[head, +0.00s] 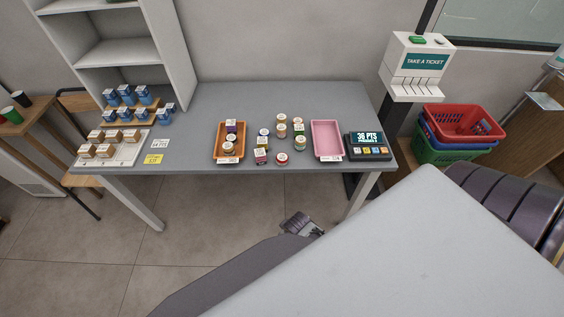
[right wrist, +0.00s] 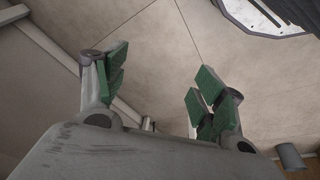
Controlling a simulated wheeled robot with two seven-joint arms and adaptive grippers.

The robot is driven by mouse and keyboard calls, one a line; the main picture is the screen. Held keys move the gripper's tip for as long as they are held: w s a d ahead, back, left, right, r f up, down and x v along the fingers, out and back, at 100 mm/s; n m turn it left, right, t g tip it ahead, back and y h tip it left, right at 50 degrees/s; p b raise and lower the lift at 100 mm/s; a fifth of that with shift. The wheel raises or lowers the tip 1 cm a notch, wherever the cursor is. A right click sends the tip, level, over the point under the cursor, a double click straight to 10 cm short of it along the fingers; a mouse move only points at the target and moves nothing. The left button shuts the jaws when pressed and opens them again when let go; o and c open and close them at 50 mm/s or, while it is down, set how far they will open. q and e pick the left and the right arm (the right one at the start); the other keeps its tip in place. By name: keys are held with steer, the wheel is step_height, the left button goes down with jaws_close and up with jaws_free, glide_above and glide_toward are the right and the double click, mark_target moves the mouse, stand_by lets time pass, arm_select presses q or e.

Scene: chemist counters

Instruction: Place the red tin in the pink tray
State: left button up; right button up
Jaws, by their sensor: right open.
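The red tin (head: 282,159) is a small round tin with a pale lid, near the front edge of the grey table (head: 225,100). It stands left of the pink tray (head: 327,124), apart from it. The pink tray looks empty and has a white label on its front.
An orange tray (head: 217,146) holding a few items stands left of several tins and small boxes. Blue and brown boxes fill the table's left end. The back of the table is clear.

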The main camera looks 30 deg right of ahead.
steer(key=w+r+n+t+b, duration=0.1)
steer(key=w+r+t, duration=0.3)
steer(key=w+r, duration=0.65)
steer(key=w+r+t+b, duration=0.2)
steer(key=w+r+t, duration=0.3)
steer(key=r, duration=1)
steer(key=w+r+n+t+b, duration=0.1)
steer(key=w+r+t, duration=0.3)
steer(key=w+r, duration=0.55)
steer(key=a+r+n+t+y, duration=0.2)
steer(key=a+r+n+t, duration=0.1)
steer(key=r, duration=0.7)
steer(key=s+a+r+n+g+y, duration=0.2)
steer(key=a+n+g+y, duration=0.2)
steer(key=a+n+y, duration=0.4)
steer(key=s+a+r+n+g+y, duration=0.1)
steer(key=a+r+n+g+y, duration=0.1)
steer(key=a+n+g+y, duration=0.45)
steer(key=s+d+f+n+g+h, duration=0.1)
steer(key=d+f+n+g+h, duration=0.7)
steer(key=f, duration=0.5)
steer(key=d+f+m+h, duration=0.2)
steer(key=d+h, duration=0.6)
steer(key=d, duration=1.4)
steer(key=shift+d+f, duration=0.25)
steer(key=shift+f, duration=0.05)
steer(key=shift+f, duration=0.1)
